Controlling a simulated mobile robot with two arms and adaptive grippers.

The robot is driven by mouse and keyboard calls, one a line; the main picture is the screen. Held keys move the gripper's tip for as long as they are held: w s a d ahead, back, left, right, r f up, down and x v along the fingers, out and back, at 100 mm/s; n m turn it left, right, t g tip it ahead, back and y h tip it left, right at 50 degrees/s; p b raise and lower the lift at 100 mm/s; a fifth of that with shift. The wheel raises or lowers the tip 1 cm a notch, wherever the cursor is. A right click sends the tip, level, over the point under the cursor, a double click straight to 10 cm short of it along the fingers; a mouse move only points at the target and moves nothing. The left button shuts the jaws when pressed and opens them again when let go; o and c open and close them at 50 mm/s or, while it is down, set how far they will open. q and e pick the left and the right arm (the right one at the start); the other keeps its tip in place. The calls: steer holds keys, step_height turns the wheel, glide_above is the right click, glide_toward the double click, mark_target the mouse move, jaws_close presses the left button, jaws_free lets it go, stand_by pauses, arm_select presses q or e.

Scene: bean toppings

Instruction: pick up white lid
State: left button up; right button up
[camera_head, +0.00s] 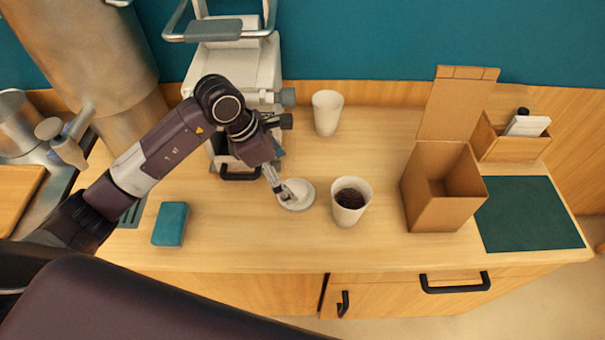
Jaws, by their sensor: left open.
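The white lid (300,203) lies flat on the wooden counter, left of a white cup with dark contents. My left gripper (286,193) reaches down at the lid's left side, with its fingertips over or against the lid. The jaws look open; whether they touch the lid cannot be told. My left arm comes in from the left and bends down to the lid. My right gripper is not in view.
The filled cup (350,202) stands close right of the lid. An empty-looking white cup (327,112) stands behind. An open cardboard box (428,207), green mat (528,215), teal block (171,224) and white machine (262,68) surround the area. The front counter is clear.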

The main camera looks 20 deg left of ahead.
mark_target(294, 190)
arm_select(q)
steer(key=shift+w+f, duration=0.15)
steer(key=shift+f, duration=0.05)
steer(key=shift+d+f, duration=0.15)
steer(key=shift+f, duration=0.1)
steer(key=shift+s+d+f+p, duration=0.25)
steer(key=shift+s+f+p, duration=0.1)
steer(key=shift+f+p, duration=0.3)
steer(key=shift+a+p+x, duration=0.25)
steer(key=shift+p+x, duration=0.5)
steer(key=shift+x, duration=0.35)
steer(key=shift+w+x, duration=0.2)
steer(key=shift+x, duration=1)
steer(key=shift+a+f, duration=0.1)
steer(key=shift+f, duration=0.25)
steer(key=c, duration=0.6)
steer(key=shift+c, duration=1)
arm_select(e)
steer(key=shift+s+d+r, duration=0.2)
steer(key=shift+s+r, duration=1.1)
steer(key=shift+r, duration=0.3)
